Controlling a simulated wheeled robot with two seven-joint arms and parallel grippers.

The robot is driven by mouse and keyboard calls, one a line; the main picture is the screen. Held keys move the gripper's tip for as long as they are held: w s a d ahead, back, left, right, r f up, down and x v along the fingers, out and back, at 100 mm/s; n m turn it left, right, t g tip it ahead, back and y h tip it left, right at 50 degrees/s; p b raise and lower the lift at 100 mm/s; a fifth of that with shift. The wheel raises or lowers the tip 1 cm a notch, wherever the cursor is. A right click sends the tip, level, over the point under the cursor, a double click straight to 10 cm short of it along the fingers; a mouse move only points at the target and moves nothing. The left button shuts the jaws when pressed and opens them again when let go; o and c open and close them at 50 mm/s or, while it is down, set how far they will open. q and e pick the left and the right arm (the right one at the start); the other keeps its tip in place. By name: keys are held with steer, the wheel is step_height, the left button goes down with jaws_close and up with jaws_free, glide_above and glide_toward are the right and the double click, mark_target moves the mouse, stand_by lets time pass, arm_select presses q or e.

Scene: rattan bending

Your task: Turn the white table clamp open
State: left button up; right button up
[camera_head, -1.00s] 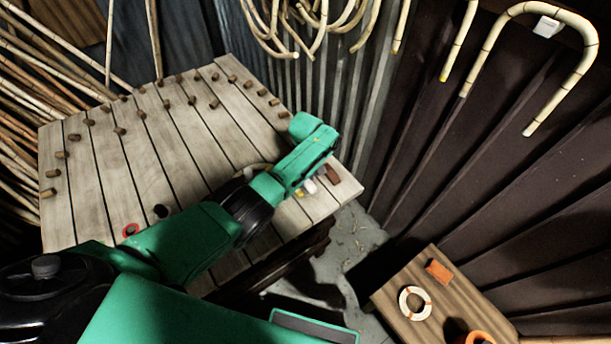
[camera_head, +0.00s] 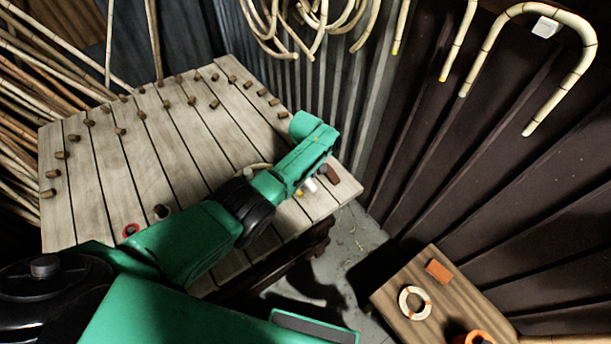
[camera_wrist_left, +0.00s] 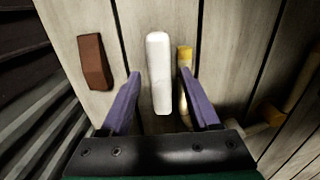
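The white table clamp (camera_wrist_left: 158,72) lies on the plank table between my left gripper's fingers in the left wrist view. In the head view only a small white part of it (camera_head: 310,186) shows beside my left arm's end. My left gripper (camera_wrist_left: 160,95) is open, with a purple finger on each side of the clamp and a gap at both sides. The right finger is close to a yellow-tipped rattan piece (camera_wrist_left: 185,60), which stands right of the clamp and is partly hidden by the finger. My right gripper is not in view.
A brown block (camera_wrist_left: 94,62) lies left of the clamp. Several wooden pegs (camera_head: 120,131) stand on the plank table (camera_head: 85,185). A low side table (camera_head: 385,298) holds an orange block (camera_head: 439,271) and a white-and-orange ring (camera_head: 402,303).

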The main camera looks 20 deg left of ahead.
arm_select(q)
step_height(320, 180, up, 6)
steer(key=shift+d+f+p, duration=0.1)
steer(key=shift+f+p, duration=0.05)
steer(key=shift+p, duration=0.85)
step_height(320, 180, up, 9)
steer(key=shift+b, duration=0.4)
steer(key=shift+f, duration=0.1)
